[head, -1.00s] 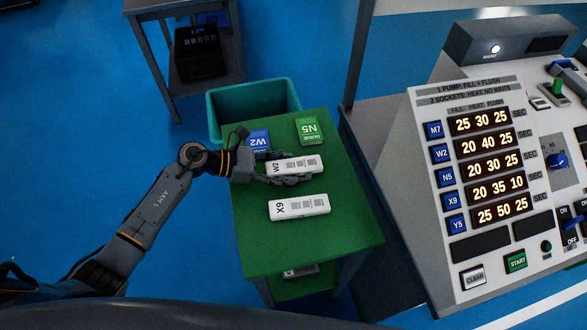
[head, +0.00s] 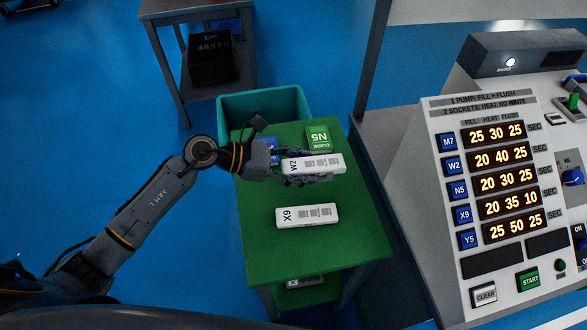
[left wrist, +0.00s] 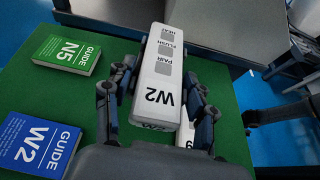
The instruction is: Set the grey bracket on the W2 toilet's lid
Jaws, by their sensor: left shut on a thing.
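My left gripper (head: 308,178) is shut on a white remote labelled W2 (head: 322,162) and holds it over the green table. In the left wrist view the remote (left wrist: 158,75) lies between the two fingers of the gripper (left wrist: 160,85), with its buttons and W2 label facing the camera. It appears raised above the table top. I see no grey bracket and no toilet in these frames. My right gripper is not in view.
A white X9 remote (head: 307,216) lies on the green table (head: 320,255). A green N5 guide (head: 318,138) and a blue W2 guide (left wrist: 38,143) lie at its far side. A teal bin (head: 285,100) stands behind. A control console (head: 510,200) stands right.

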